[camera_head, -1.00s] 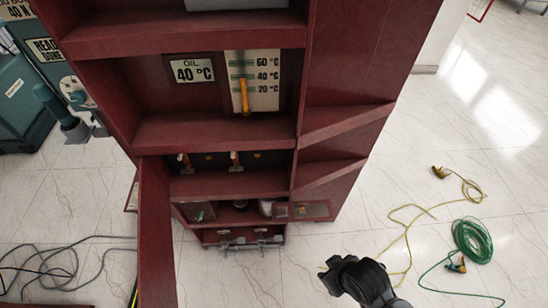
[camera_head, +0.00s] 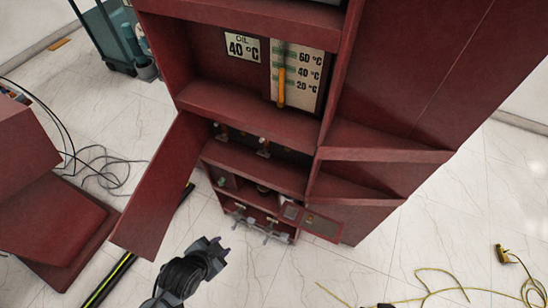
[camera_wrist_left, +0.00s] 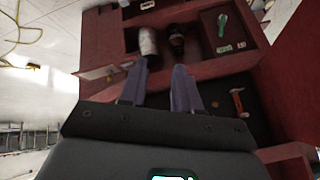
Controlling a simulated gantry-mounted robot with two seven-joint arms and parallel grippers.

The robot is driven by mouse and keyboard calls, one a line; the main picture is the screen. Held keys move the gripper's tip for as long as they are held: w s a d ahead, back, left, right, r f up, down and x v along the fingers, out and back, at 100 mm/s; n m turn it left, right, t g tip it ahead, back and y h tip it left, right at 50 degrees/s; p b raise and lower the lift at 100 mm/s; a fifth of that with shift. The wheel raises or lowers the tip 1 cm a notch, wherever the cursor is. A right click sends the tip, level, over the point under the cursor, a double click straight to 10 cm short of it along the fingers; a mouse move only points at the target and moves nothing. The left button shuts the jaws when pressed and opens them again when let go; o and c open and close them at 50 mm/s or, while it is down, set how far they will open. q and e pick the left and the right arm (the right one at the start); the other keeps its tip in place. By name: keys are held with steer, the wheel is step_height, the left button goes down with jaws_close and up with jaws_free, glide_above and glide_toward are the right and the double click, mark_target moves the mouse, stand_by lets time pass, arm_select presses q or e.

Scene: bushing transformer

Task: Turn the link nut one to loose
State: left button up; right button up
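The red cabinet (camera_head: 250,105) stands in the middle of the head view. Its lower part has a dark shelf with small orange-brown, white-topped handles (camera_head: 263,148) and, lowest, grey metal clamp-like pieces (camera_head: 271,231). I cannot tell which piece is link nut one. My left gripper (camera_head: 222,248) is in front of the cabinet's lower left. In the left wrist view, its two grey-purple fingers (camera_wrist_left: 160,82) are apart and empty. Beyond them are a white cylinder (camera_wrist_left: 147,42) and a black cylinder (camera_wrist_left: 176,42); an orange handle (camera_wrist_left: 238,103) is right of them. My right gripper is not seen.
An open red door (camera_head: 165,190) swings out at the cabinet's left. A small hinged panel (camera_head: 318,222) sticks out at lower right. Loose cables (camera_head: 100,170) lie on the left floor, and a yellow cord (camera_head: 445,280) at lower right. Floor in front is mostly clear.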

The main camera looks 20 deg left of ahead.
arm_select(q)
steer(key=w+d+f+m+t, duration=0.1)
steer(key=w+f+m+t, duration=0.25)
steer(key=w, duration=0.25)
steer(key=m+t+h+b, duration=0.2)
steer(key=m+t, duration=0.5)
steer(key=m, duration=0.3)
glide_toward(264, 153)
steer(key=shift+n, duration=0.25)
steer(key=w+b, duration=0.1)
steer(key=w, duration=0.1)
steer(key=w+b, duration=0.1)
steer(key=w, duration=0.2)
steer(key=w+d+b, duration=0.1)
steer(key=w, duration=0.2)
steer(key=shift+f, duration=0.25)
jaws_close()
